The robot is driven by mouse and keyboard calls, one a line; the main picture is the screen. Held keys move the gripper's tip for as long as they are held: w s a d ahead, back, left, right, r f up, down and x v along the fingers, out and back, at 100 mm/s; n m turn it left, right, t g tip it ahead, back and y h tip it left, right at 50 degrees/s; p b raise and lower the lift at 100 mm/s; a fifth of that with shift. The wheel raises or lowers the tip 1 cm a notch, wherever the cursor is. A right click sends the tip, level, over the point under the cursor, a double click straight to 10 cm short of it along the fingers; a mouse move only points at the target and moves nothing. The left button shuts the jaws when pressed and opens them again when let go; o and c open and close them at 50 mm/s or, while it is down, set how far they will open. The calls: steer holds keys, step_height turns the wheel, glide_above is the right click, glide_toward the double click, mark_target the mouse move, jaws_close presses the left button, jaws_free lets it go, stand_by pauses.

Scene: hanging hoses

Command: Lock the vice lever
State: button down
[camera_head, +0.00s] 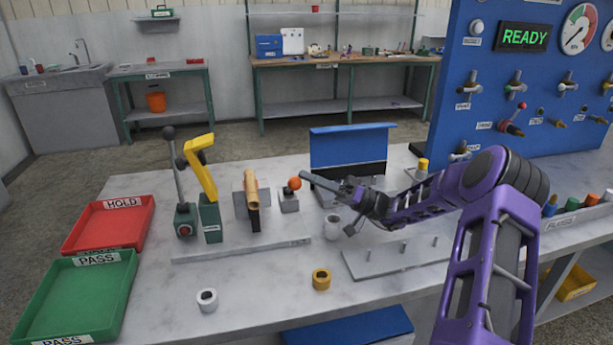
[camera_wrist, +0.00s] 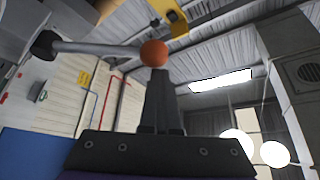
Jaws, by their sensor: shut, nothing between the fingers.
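The vice lever's orange ball knob (camera_head: 295,183) shows above a small grey block (camera_head: 289,204) on the bench fixture. In the wrist view the orange knob (camera_wrist: 154,53) sits at the end of a grey rod (camera_wrist: 95,48) that runs left to a thicker dark end. A tan hose piece (camera_head: 250,187) stands upright in the grey vice to the left of the knob. My gripper (camera_head: 307,178) is shut and empty, its tips just right of the knob. In the wrist view the shut fingers (camera_wrist: 156,78) point at the knob; whether they touch it is unclear.
A yellow lever (camera_head: 201,167) and a black-knobbed lever (camera_head: 178,175) stand left of the vice. A blue upright panel (camera_head: 351,146) stands behind. A white cup (camera_head: 332,226) and a pegged plate (camera_head: 400,258) are near my arm. Red (camera_head: 66,235) and green (camera_head: 20,318) trays lie left.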

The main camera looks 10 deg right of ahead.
steer(key=v, duration=0.6)
steer(key=shift+d+f, duration=0.2)
